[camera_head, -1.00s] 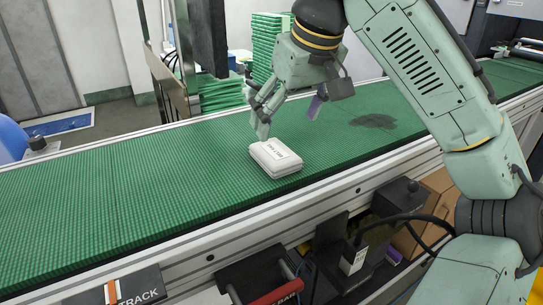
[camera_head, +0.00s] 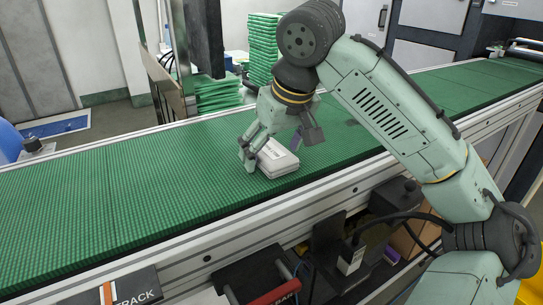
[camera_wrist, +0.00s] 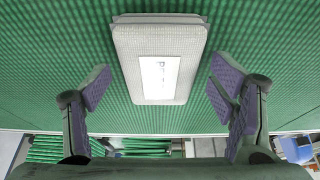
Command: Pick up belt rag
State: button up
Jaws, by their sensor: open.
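The belt rag (camera_head: 283,165) is a light grey, folded, block-like bundle with a white printed label on top. It lies flat on the green conveyor belt (camera_head: 120,190). My gripper (camera_head: 270,148) is open and low over the rag in the head view, partly covering its left and far side. In the wrist view the rag (camera_wrist: 160,40) lies ahead, between the lines of my two purple-padded fingers (camera_wrist: 163,88). There is a gap on both sides and neither finger visibly touches it. The label's print is too small to read.
The belt around the rag is clear. A pale metal rail (camera_head: 225,240) runs along its near side. Green stacked pieces (camera_head: 217,94) stand behind the belt beside a dark post (camera_head: 203,40). A box marked TRACK (camera_head: 135,290) and a red handle (camera_head: 275,294) are in front, below the rail.

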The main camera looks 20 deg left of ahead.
jog(key=shift+f, duration=0.2)
dwell(0.5)
jog(key=shift+c, duration=0.3)
jog(key=c, duration=1.1)
